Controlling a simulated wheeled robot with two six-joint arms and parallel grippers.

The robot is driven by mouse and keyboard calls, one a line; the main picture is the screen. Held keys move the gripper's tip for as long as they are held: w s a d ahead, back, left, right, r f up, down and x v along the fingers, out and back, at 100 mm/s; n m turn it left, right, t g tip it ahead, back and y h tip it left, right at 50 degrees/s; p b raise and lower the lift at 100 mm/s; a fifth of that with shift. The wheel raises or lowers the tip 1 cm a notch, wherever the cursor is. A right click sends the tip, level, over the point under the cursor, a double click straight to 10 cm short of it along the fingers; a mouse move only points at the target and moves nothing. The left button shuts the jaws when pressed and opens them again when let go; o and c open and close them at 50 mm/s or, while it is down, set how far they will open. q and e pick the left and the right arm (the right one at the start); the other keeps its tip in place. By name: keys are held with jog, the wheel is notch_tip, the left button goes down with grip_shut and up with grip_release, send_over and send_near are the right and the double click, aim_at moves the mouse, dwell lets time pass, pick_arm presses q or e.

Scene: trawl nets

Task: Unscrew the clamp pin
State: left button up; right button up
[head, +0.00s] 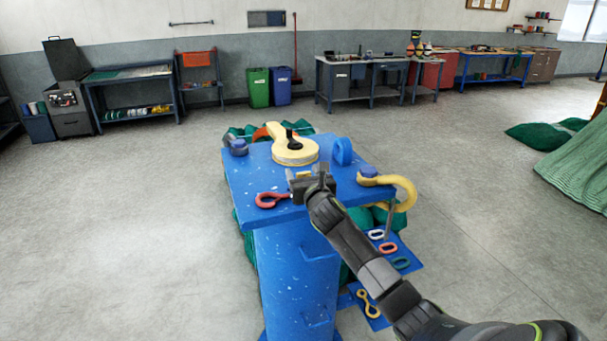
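A blue stand (240,187) with a flat top is in the middle of the head view. A round yellow part (297,153) lies on its top, with a black upright piece (291,139) at its centre; I cannot tell for sure which piece is the clamp pin. My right gripper (311,172) is over the front part of the top, just nearer than the yellow part. Its fingers are too small and dark to tell whether they are open or shut, and it hides part of the top behind it. My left gripper is not in view.
A red shackle-like piece (271,199) lies at the front left of the top. A blue rounded piece (342,151) stands behind, and a yellow hook (403,187) juts out at right. Several links lie on a low blue plate (408,266).

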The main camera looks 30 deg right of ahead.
jog(key=b+v, duration=0.3)
jog(key=v, duration=1.4)
jog(key=shift+s+a, duration=0.15)
jog(key=shift+s, duration=0.05)
jog(key=shift+r, duration=0.1)
